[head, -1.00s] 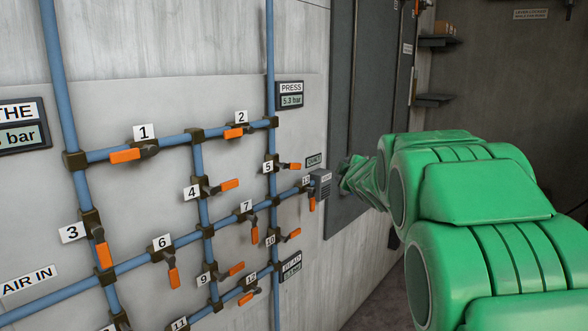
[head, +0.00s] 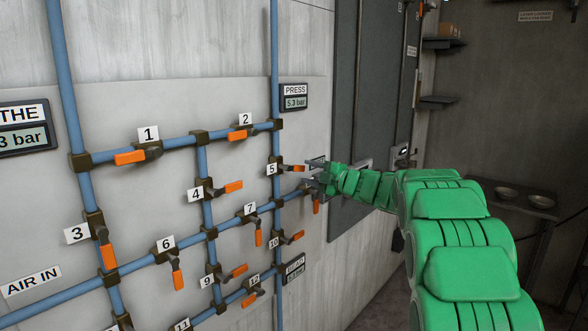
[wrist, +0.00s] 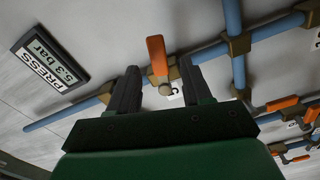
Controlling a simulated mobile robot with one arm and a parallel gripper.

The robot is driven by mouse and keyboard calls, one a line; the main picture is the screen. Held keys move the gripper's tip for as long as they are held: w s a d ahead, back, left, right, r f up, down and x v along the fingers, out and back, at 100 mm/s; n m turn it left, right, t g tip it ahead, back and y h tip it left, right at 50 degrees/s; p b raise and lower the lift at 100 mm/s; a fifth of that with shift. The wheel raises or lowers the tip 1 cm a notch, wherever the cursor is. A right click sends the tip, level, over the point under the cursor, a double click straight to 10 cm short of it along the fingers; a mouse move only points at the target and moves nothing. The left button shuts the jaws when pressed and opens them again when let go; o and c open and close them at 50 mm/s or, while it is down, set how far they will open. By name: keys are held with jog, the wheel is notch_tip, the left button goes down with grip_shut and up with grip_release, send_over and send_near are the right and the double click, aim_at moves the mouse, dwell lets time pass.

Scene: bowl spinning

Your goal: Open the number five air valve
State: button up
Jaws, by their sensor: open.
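The number five valve has an orange handle (head: 292,168) that points right, crosswise to its vertical blue pipe, beside the white "5" label (head: 271,169). My gripper (head: 314,170) is open just right of this handle in the head view. In the wrist view, the orange handle (wrist: 156,55) shows between the two dark fingers of my gripper (wrist: 158,68), with a gap on each side. The label (wrist: 175,98) is partly hidden there. I cannot tell how far the fingertips are from the handle in depth.
Valve 2 (head: 237,135) is above, valve 10 (head: 293,238) below, and an orange handle (head: 316,206) hangs just under my gripper. The PRESS gauge (head: 295,97) reads 5.3 bar. Shelves (head: 440,103) and bowls (head: 508,193) stand far right.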

aim_at(300, 169)
jog(key=shift+x, duration=3.7)
grip_shut()
